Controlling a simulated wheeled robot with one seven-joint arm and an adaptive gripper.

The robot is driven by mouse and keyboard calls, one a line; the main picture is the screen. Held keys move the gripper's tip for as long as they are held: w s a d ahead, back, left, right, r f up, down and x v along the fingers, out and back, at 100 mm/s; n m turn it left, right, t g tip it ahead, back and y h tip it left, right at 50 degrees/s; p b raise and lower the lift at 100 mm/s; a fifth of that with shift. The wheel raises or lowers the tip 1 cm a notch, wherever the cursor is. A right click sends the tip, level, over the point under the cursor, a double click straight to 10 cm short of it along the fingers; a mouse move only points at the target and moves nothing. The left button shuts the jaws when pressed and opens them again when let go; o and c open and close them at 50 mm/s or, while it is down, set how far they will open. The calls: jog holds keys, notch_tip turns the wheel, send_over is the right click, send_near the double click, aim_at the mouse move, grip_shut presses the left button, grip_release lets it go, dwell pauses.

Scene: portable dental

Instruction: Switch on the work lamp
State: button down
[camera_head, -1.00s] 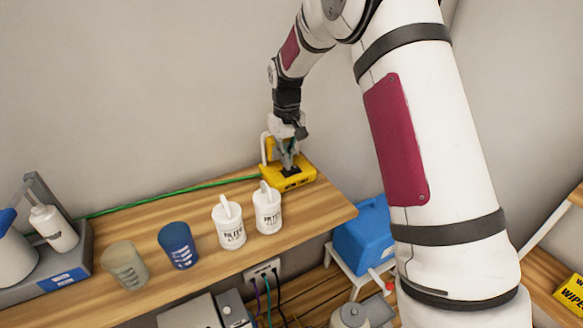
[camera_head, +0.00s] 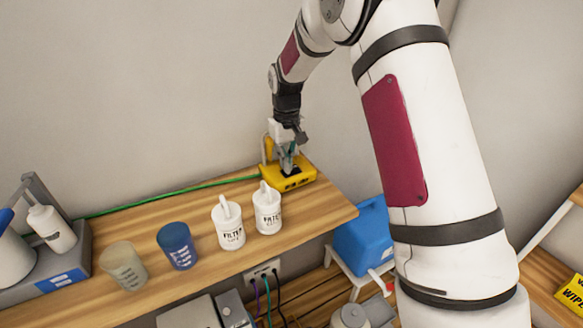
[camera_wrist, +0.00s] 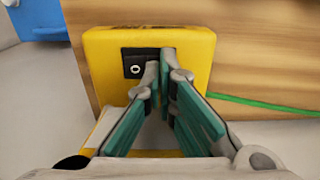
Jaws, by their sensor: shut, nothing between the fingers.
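The yellow work lamp (camera_head: 297,181) stands at the far right end of the wooden bench. In the wrist view its yellow base (camera_wrist: 196,45) fills the middle. A black rocker switch (camera_wrist: 135,68) with a white ring mark sits on the base's top. My gripper (camera_head: 288,167) is shut and empty, pointing down over the base. In the wrist view my gripper (camera_wrist: 167,58) has its fingertips at the switch's right side, covering part of the black panel. I cannot tell whether they touch it. No glow from the lamp shows.
A green cable (camera_head: 170,192) runs along the wall. A blue container (camera_head: 362,234) stands below the bench's right end.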

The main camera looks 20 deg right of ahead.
jog(key=shift+r+p, duration=0.6)
jog(key=shift+r, duration=2.85)
jog(key=s+r+m+t, duration=0.1)
jog(key=s+r+t, duration=0.1)
jog(key=s+r, duration=1.45)
jog(key=s+f+m+t, duration=0.1)
jog(key=s+t, duration=0.1)
jog(key=s, duration=1.8)
jog(key=shift+s+d+f+t, duration=0.15)
jog(key=shift+s+t, duration=0.15)
jog(key=shift+t, duration=0.1)
